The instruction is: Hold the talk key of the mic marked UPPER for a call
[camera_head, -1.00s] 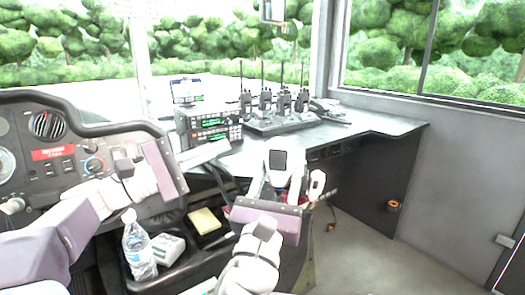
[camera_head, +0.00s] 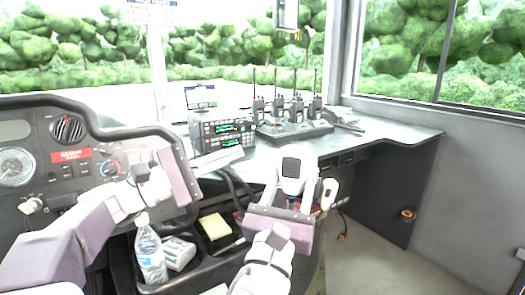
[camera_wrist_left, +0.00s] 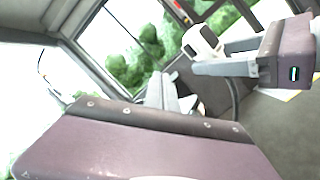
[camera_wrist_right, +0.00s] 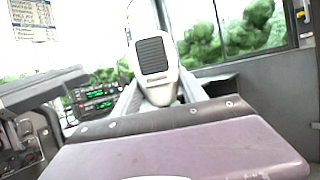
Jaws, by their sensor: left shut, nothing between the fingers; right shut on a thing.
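My right gripper (camera_head: 291,190) is shut on a white hand mic (camera_head: 291,168), which stands upright between its fingers with its dark grille showing. The mic fills the middle of the right wrist view (camera_wrist_right: 153,58) and also shows in the left wrist view (camera_wrist_left: 200,42). No UPPER marking is readable on it, and its talk key cannot be made out. My left gripper (camera_head: 238,155) is shut and empty, left of the held mic and apart from it, its fingers pointing right. A second white mic (camera_head: 328,193) is just right of my right gripper.
Stacked radios (camera_head: 222,133) with green displays stand on the counter (camera_head: 385,136), beside several handheld radios in a charger (camera_head: 295,131). A water bottle (camera_head: 150,255) and a yellow pad (camera_head: 214,227) are in the console below. The dashboard (camera_head: 75,185) lies behind my left arm.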

